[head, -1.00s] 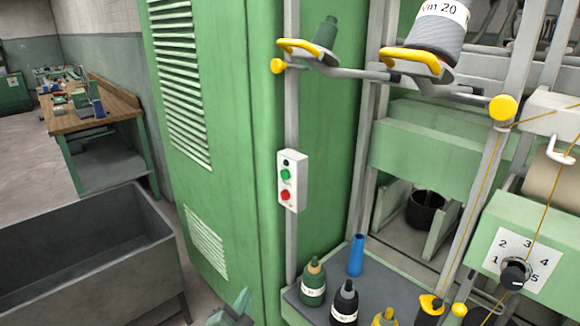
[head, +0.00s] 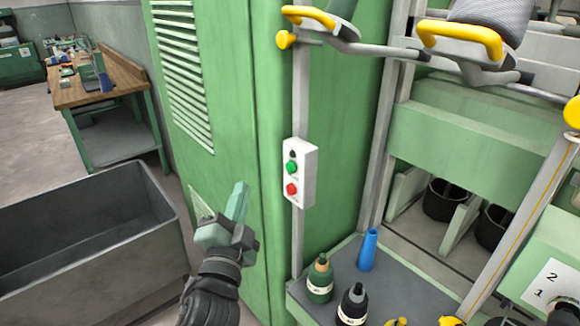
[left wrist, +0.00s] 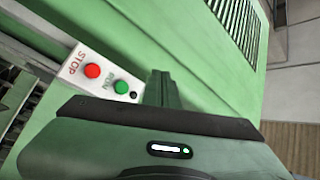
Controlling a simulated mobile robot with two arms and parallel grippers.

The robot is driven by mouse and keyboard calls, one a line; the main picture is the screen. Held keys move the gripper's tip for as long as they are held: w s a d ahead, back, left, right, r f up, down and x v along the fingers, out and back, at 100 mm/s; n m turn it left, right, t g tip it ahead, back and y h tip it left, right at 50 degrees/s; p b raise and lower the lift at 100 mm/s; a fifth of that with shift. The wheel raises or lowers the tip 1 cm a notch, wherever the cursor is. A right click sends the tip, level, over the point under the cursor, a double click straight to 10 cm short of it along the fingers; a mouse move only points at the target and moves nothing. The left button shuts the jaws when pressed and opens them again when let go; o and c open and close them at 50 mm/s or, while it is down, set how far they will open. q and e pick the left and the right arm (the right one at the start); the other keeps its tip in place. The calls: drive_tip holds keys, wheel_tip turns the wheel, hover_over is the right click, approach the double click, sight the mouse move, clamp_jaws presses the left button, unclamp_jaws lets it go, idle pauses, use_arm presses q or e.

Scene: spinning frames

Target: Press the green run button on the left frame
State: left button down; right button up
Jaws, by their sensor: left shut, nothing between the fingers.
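The green run button (head: 292,168) sits on a white control box (head: 308,178) fixed to a grey post at the corner of the green machine. A red stop button (head: 292,189) is below it and a small black knob above. The left wrist view also shows the green run button (left wrist: 121,87), the red stop button (left wrist: 93,71) and the white box (left wrist: 76,63). My left gripper (head: 239,195) is shut and empty, left of and slightly below the box, apart from the button. Its fingers (left wrist: 162,88) show beside the box in the left wrist view. My right gripper is out of view.
Yellow-handled arms (head: 310,14) jut out above the box. A grey bin (head: 80,235) stands at the left.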

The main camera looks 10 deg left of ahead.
sight(291, 167)
use_arm(q)
drive_tip(key=w+d+b, duration=0.2)
drive_tip(key=w+d, duration=0.3)
drive_tip(key=w, duration=0.2)
drive_tip(key=shift+d, duration=0.25)
drive_tip(key=shift+w, duration=0.15)
idle(2.0)
drive_tip(key=shift+w+d, duration=0.25)
drive_tip(key=shift+w+d, duration=0.25)
drive_tip(key=shift+w, duration=0.1)
idle(0.8)
drive_tip(key=shift+s+a, duration=0.1)
drive_tip(key=shift+s, duration=0.05)
drive_tip(key=shift+s+a, duration=0.4)
drive_tip(key=shift+s, duration=0.2)
